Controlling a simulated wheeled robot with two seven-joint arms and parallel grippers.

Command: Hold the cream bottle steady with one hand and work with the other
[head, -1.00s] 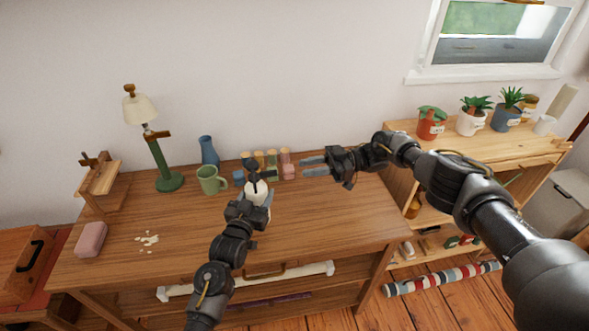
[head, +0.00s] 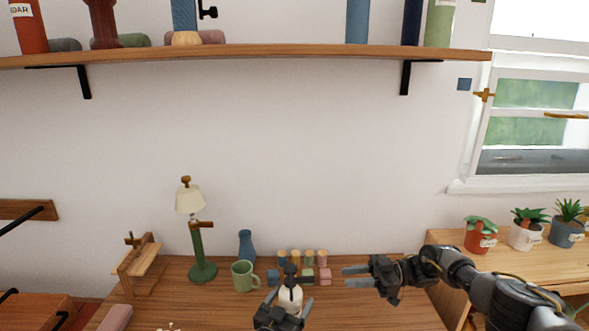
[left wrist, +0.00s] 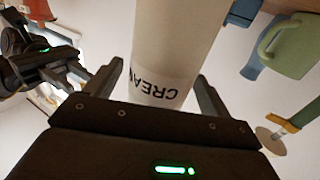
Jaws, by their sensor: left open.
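The white cream bottle (head: 290,297) with a dark pump top stands on the wooden desk (head: 365,312). In the left wrist view the bottle (left wrist: 168,50) fills the middle, with part of its black lettering readable. My left gripper (head: 288,305) is at the bottle, its open fingers on either side of the body; the left wrist view shows a finger on each side too (left wrist: 160,95). My right gripper (head: 347,276) is to the right of the bottle, empty, its two fingers apart and pointing left towards it. It also shows at the upper left of the left wrist view.
A green mug (head: 243,276), a blue vase (head: 246,245) and several small coloured containers (head: 308,258) stand close behind the bottle. A green lamp (head: 198,250) and a wooden stand (head: 138,262) are further left. A shelf (head: 250,54) runs above. Potted plants (head: 480,238) stand at right.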

